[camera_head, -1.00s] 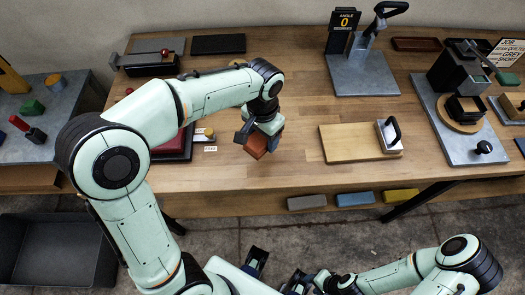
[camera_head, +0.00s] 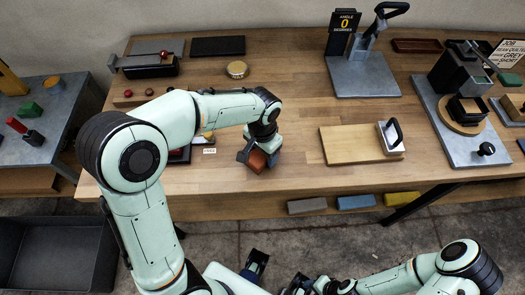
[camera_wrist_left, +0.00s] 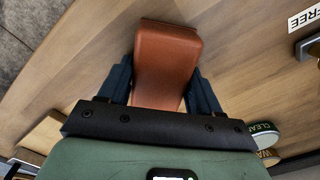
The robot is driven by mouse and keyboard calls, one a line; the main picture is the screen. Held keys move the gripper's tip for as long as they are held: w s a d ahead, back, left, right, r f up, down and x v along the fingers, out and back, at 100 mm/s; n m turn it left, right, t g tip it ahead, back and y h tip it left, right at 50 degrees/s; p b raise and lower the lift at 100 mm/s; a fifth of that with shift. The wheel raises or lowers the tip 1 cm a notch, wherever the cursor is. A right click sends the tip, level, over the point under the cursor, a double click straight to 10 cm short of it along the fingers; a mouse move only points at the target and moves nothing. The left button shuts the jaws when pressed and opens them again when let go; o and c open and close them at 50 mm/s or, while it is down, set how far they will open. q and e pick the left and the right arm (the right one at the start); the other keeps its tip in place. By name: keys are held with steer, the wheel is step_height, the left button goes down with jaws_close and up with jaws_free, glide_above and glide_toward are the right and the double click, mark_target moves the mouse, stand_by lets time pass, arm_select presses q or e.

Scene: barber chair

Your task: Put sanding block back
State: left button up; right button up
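The sanding block is a reddish-brown block (camera_head: 257,161) with rounded edges, low over the wooden bench near its front edge. My left gripper (camera_head: 262,158) is above it, pointing down. In the left wrist view the block (camera_wrist_left: 166,62) sits between the two dark fingers (camera_wrist_left: 160,92), which close on its sides. I cannot tell whether its underside touches the bench. My right gripper (camera_head: 300,283) is at the bottom edge of the head view, away from the bench and partly cut off; its opening is unclear.
A wooden board (camera_head: 350,147) with a handled metal tool (camera_head: 391,138) lies to the right. Grey, blue and yellow blocks (camera_head: 356,201) lie below the bench front. A small "FREE" label (camera_head: 209,151) is left of the block. Bench between block and board is clear.

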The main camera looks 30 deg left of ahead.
arm_select(q)
steer(key=o, duration=0.4)
steer(key=shift+c, duration=0.2)
steer(key=shift+r, duration=0.2)
step_height(320, 180, up, 12)
steer(key=p, duration=0.2)
steer(key=shift+f, duration=0.1)
